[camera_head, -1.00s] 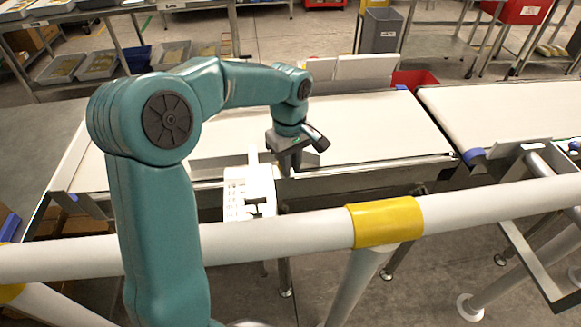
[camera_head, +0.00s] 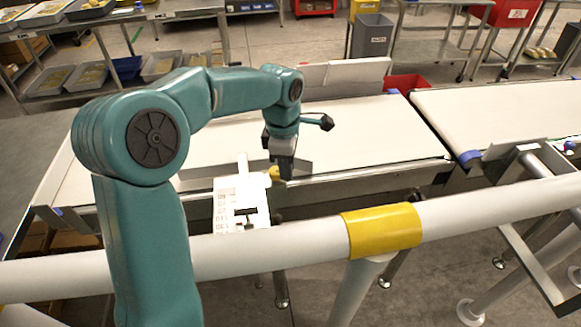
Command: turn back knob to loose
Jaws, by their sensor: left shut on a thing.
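My left gripper (camera_head: 283,172) reaches down over the near edge of the belt. It is shut on a small yellow knob (camera_head: 273,172), which shows only in part at the left of the jaws. The jaws and wrist hide the rest of the knob, and its mark or setting cannot be read. A white plate with scale-like markings (camera_head: 228,207) and a dark slot lies just left of and below the gripper. My right gripper is not in view.
The pale belt (camera_head: 370,130) is bare to the right of the gripper. A white rail with a yellow band (camera_head: 382,230) crosses in front. A second belt (camera_head: 500,110) adjoins at right. A grey bin (camera_head: 372,34) and racks with trays stand behind.

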